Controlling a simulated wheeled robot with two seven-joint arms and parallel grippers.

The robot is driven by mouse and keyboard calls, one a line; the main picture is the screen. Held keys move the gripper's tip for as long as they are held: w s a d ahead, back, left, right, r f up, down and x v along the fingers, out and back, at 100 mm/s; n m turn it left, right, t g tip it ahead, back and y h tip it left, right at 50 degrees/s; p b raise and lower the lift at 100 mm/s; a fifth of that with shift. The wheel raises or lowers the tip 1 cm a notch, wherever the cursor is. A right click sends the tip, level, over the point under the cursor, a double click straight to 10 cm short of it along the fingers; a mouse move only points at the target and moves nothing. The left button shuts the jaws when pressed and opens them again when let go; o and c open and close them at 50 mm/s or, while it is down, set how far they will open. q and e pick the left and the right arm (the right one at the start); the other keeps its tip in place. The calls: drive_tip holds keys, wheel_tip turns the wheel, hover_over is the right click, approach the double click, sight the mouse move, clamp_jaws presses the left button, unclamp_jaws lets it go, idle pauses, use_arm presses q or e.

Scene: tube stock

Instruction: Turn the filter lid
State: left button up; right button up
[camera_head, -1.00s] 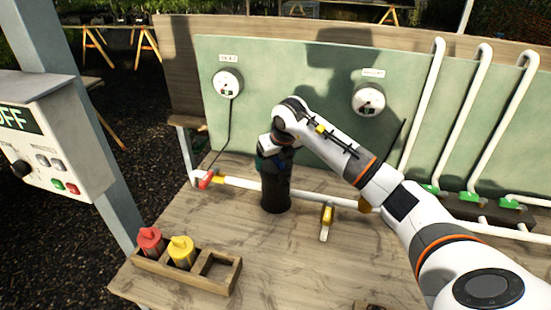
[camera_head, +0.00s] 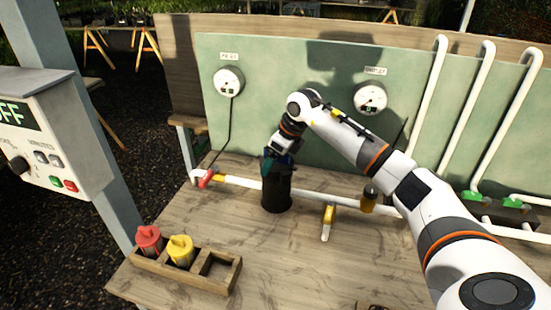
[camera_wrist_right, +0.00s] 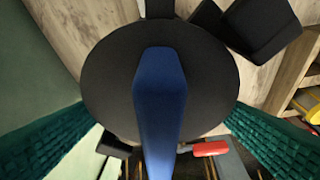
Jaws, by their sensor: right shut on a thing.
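The filter is a black upright cylinder (camera_head: 276,196) standing on the bench in line with a white pipe. Its round black lid (camera_wrist_right: 105,80) fills the middle of the right wrist view, with a blue bar (camera_wrist_right: 160,95) across it. My right gripper (camera_head: 279,160) is at the top of the filter, its teal fingers on opposite sides of the lid, shut on it. In the head view the gripper hides most of the lid. My left gripper is not in view.
A yellow-handled valve (camera_head: 328,218) and an amber bowl (camera_head: 369,200) are right of the filter. Two gauges (camera_head: 229,82) hang behind.

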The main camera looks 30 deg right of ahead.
drive_tip(key=shift+n+y, duration=0.3)
drive_tip(key=shift+n, duration=0.3)
drive_tip(key=o, duration=0.8)
drive_tip(key=shift+o, duration=0.2)
